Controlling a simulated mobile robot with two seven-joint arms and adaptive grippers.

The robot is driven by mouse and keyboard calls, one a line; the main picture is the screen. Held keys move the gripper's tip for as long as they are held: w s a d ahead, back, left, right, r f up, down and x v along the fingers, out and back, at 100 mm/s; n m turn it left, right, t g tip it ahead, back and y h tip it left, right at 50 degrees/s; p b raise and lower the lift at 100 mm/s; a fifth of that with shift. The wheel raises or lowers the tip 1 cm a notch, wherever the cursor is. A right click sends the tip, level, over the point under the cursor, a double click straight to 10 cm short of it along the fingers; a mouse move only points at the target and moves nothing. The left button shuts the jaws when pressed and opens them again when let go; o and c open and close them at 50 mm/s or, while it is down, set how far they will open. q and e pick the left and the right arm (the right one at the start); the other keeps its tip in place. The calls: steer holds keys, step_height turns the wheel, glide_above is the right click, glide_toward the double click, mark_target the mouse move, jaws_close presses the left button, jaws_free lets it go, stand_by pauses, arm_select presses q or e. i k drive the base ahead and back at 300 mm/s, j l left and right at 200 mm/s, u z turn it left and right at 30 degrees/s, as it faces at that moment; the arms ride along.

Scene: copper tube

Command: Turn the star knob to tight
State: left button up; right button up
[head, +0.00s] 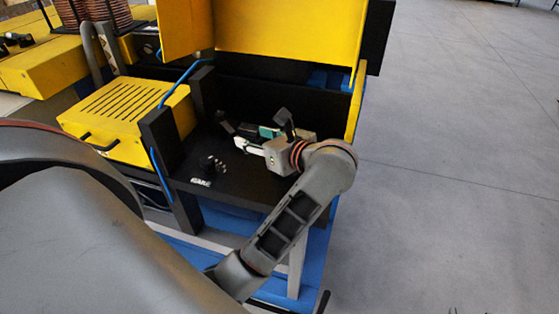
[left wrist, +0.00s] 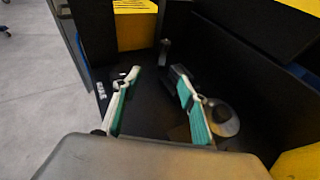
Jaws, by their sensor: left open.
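The star knob (head: 212,164) looks small, black and lobed. It stands on the black panel (head: 235,185) beside a white label in the head view. My left gripper (head: 240,138) is above the panel, behind and to the right of the knob, with its fingers pointing left. In the left wrist view, its two teal-and-white fingers (left wrist: 157,76) are spread apart with nothing gripped between them. The white label (left wrist: 101,90) shows left of the left finger there. The knob is largely hidden by that finger, and its setting cannot be read. My right gripper is not in view.
A yellow slotted box (head: 125,108) stands left of the panel, behind a black post (head: 160,140) with a blue cable. A yellow cover (head: 285,28) rises behind. A grey disc (left wrist: 222,118) lies by the right finger. The floor at right is clear.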

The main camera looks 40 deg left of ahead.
mark_target(221, 116)
steer(key=l, duration=0.3)
steer(key=k+l, duration=0.1)
steer(key=l, duration=0.2)
steer(key=i+j+u, duration=0.2)
steer(key=u, duration=0.2)
steer(key=i+j+u, duration=0.1)
steer(key=u, duration=0.25)
steer(key=i, duration=0.1)
